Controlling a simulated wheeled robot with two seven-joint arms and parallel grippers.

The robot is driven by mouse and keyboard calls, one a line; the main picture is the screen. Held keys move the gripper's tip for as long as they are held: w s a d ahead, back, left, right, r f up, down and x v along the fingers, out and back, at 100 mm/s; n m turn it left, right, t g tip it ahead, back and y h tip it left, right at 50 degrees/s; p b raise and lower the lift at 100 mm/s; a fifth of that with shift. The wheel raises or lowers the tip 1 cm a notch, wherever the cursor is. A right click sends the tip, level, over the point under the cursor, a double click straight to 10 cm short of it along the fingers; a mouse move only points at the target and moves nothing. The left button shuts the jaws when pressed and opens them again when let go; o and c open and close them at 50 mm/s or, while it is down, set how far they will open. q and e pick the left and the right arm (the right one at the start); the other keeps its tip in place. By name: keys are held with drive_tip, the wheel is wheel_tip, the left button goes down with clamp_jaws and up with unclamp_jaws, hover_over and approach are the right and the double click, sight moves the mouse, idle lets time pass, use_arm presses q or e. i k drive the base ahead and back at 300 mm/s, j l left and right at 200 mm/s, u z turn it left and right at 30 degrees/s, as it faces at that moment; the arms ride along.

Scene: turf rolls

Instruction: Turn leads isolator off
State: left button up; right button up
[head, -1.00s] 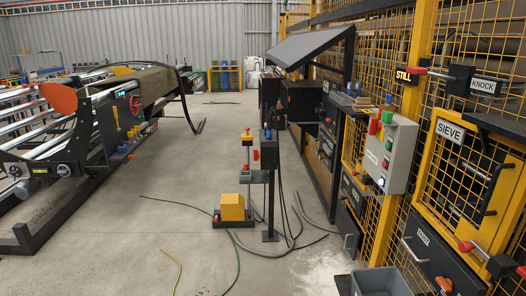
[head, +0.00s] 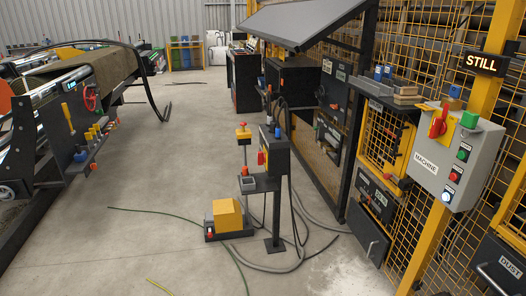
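No label reading "leads" is legible. A dark box on a post (head: 274,152) stands mid-floor, with a red handle (head: 262,157) on its left side and black cables hanging from it. I cannot tell whether it is the leads isolator or how its handle is set. A grey box labelled MACHINE (head: 428,165) is on the yellow fence post at right. Neither gripper is in view.
A yellow foot-pedal unit (head: 226,218) sits on the floor left of the post. Cables (head: 268,268) lie around the post base. The roll machine (head: 75,110) is at left, the mesh fence at right. Open concrete floor (head: 150,190) lies between.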

sight(261, 158)
drive_tip(key=i+j+z, duration=0.15)
drive_tip(key=i+j, duration=0.2)
drive_tip(key=j, duration=0.15)
drive_tip(key=i+j+z, duration=0.15)
drive_tip(key=i, duration=0.3)
drive_tip(key=i+z, duration=0.1)
drive_tip(key=i, duration=0.4)
drive_tip(key=i+j+z, duration=0.15)
drive_tip(key=i, duration=0.3)
drive_tip(key=i+j+z, duration=0.1)
drive_tip(key=i+j, duration=0.2)
drive_tip(key=i, duration=0.15)
drive_tip(key=i+j+z, duration=0.15)
drive_tip(key=i, duration=0.25)
drive_tip(key=j, duration=0.1)
